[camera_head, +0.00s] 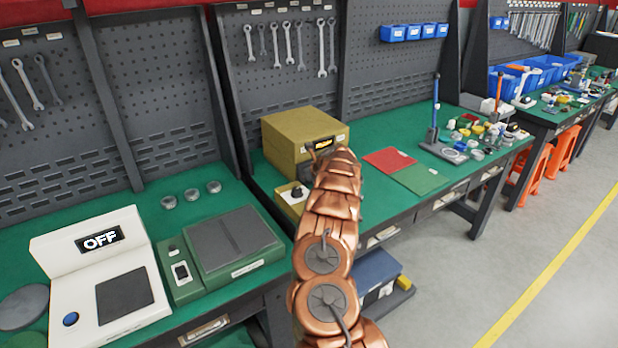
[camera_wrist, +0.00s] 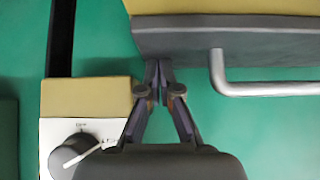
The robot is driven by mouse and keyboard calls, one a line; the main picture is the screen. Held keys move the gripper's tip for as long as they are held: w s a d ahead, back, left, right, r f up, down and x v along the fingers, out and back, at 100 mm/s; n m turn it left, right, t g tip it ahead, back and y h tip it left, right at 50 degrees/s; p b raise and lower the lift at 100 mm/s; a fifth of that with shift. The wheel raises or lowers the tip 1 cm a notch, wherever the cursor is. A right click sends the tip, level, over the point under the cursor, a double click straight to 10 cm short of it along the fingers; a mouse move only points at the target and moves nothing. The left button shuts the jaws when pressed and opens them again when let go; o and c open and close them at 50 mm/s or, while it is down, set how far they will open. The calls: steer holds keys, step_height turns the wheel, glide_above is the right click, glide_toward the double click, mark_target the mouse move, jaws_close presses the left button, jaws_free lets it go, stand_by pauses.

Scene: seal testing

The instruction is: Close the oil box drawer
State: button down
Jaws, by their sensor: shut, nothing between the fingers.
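The oil box (camera_head: 295,130) is an olive-yellow box on the green bench in the head view, with a small lit display on its front. My copper arm covers part of that front. In the wrist view, the dark grey drawer front (camera_wrist: 185,38) runs along the top below the olive box (camera_wrist: 230,6), with a bent metal handle (camera_wrist: 265,88) at its right. My gripper (camera_wrist: 158,68) is shut and empty. Its fingertips are at the drawer's lower edge, left of the handle; I cannot tell whether they touch. The head view hides the fingers behind my arm.
A small control box with a dark knob (camera_wrist: 75,150) stands close left of my gripper. Red (camera_head: 389,160) and green (camera_head: 419,179) mats lie right of my arm. A white device reading OFF (camera_head: 100,270) stands on the left bench. Green surface right of the fingers is clear.

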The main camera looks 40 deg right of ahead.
steer(key=shift+w+r, duration=0.4)
steer(key=shift+r, duration=0.1)
steer(key=shift+s+f, duration=0.2)
steer(key=shift+s, duration=0.2)
steer(key=s, duration=0.2)
steer(key=s+b, duration=0.1)
steer(key=s, duration=0.2)
steer(key=shift+d+r, duration=0.15)
steer(key=shift+r, duration=0.05)
steer(key=shift+a+b+v, duration=0.25)
steer(key=shift+b+v, duration=0.2)
steer(key=shift+v, duration=0.9)
steer(key=shift+b+v, duration=0.4)
steer(key=shift+v, duration=2.55)
steer(key=shift+a, duration=0.1)
